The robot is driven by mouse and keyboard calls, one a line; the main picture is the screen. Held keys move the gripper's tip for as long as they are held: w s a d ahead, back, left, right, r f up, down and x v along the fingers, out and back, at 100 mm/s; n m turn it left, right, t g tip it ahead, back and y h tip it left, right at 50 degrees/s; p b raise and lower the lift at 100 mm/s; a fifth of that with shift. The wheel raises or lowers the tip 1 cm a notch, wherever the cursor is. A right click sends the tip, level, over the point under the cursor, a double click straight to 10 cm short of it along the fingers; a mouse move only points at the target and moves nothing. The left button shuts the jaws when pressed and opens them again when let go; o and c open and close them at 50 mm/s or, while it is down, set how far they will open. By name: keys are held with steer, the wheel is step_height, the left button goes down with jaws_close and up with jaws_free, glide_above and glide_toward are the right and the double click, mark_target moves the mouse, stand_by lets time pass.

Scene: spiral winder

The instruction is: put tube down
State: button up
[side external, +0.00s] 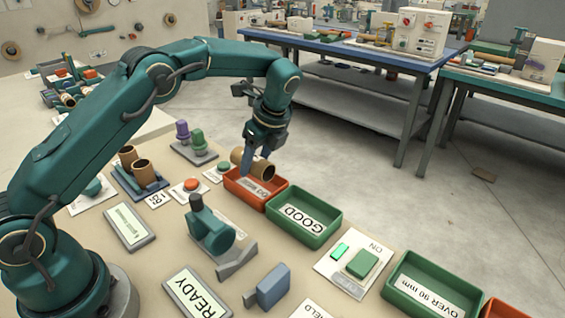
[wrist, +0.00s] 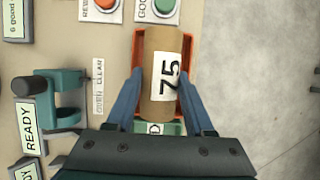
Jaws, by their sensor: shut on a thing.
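My gripper (side external: 252,158) is shut on a brown cardboard tube (side external: 263,169) with a white label. In the wrist view the tube (wrist: 157,100) lies lengthwise between the two blue fingers, and its label reads "75". The tube is over the orange-red tray (side external: 244,200), close to its rim; I cannot tell whether it touches the tray. The tray's rim (wrist: 188,62) shows on both sides of the tube in the wrist view. The writing on the tray's label is too small to read surely.
A green tray marked GOOD (side external: 318,236) adjoins the orange-red tray. Two more tubes (side external: 143,168) stand on a blue holder at the left. A teal clamp-like fixture (side external: 212,232) stands in front. A red button (side external: 191,184) and purple and green pegs (side external: 197,138) are behind.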

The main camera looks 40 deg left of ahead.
mark_target(259, 191)
steer(key=shift+w+d+f, duration=0.1)
steer(key=shift+d+f, duration=0.05)
steer(key=shift+f, duration=1.95)
steer(key=shift+f, duration=0.1)
steer(key=shift+f, duration=0.25)
steer(key=o, duration=1)
steer(key=shift+r, duration=0.1)
